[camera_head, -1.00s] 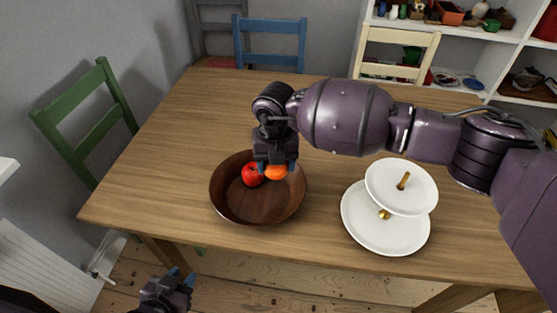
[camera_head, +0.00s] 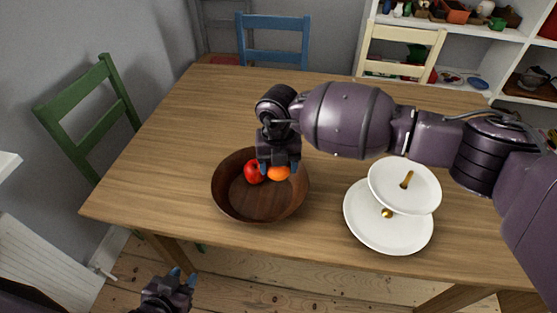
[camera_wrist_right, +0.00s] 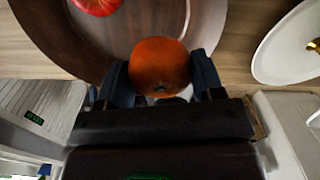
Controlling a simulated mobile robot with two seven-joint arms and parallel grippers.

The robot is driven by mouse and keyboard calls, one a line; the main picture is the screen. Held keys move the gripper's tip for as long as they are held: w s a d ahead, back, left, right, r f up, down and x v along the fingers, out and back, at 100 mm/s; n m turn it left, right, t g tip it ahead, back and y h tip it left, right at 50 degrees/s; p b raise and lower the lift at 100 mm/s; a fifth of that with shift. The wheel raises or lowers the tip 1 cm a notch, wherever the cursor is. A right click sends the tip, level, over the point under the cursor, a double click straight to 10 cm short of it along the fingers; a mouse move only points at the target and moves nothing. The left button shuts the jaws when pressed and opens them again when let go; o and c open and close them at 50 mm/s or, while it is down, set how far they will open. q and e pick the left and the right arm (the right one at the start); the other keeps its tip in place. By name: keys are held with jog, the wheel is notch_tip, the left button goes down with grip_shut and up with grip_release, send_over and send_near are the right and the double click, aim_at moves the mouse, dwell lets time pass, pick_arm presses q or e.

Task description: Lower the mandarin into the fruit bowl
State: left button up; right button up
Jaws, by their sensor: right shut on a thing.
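The mandarin (camera_head: 279,173) is orange and sits between the fingertips of my right gripper (camera_head: 278,167), which is shut on it. In the right wrist view the mandarin (camera_wrist_right: 160,66) is between the two blue-grey fingers. The brown wooden fruit bowl (camera_head: 258,207) stands on the table, with the mandarin over its back right part. I cannot tell whether the mandarin touches the bowl. A red apple (camera_head: 254,172) lies in the bowl, left of the mandarin. My left gripper (camera_head: 179,277) is low at the bottom edge, away from the table, with its blue fingertips apart and nothing between them.
A white two-tier stand (camera_head: 388,231) is on the table (camera_head: 185,136) right of the bowl. My right arm spans above the table from the right. Green (camera_head: 83,104), blue (camera_head: 273,57) and cream (camera_head: 399,72) chairs surround the table. Its left part is clear.

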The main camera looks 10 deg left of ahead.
aim_at(279, 175)
jog(key=shift+f+b, duration=0.3)
jog(key=shift+f, duration=1.2)
jog(key=shift+f, duration=0.1)
jog(key=shift+f, duration=0.45)
jog(key=shift+f, duration=0.25)
dwell(0.4)
jog(key=shift+f, duration=0.15)
jog(key=shift+b, duration=0.3)
jog(key=shift+f, duration=0.5)
jog(key=shift+f, duration=0.25)
